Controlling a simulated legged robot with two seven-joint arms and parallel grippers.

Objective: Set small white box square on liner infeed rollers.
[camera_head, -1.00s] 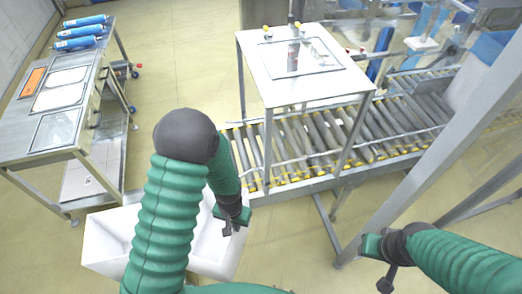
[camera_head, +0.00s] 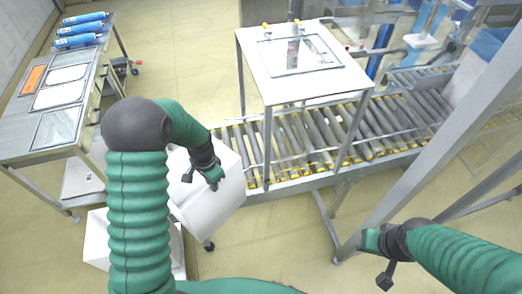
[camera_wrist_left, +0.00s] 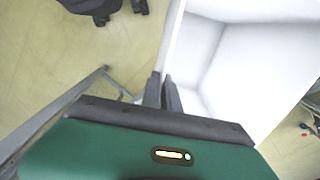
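The small white box (camera_head: 215,192) is up off its earlier place and tilted, beside the left end of the infeed rollers (camera_head: 288,143). My left gripper (camera_head: 200,177) is at its upper edge. In the left wrist view, the left fingers (camera_wrist_left: 163,92) are close together around the wall of the white box (camera_wrist_left: 250,75), whose open inside shows. The box is apart from or just beside the roller end; contact cannot be told. My right gripper (camera_head: 384,274) hangs empty at lower right, and its finger gap is unclear.
Another white box (camera_head: 95,242) stays at lower left, partly hidden by my left arm. A metal bench (camera_head: 45,130) with blue rolls stands at left. A slanted post (camera_head: 440,155) rises at right.

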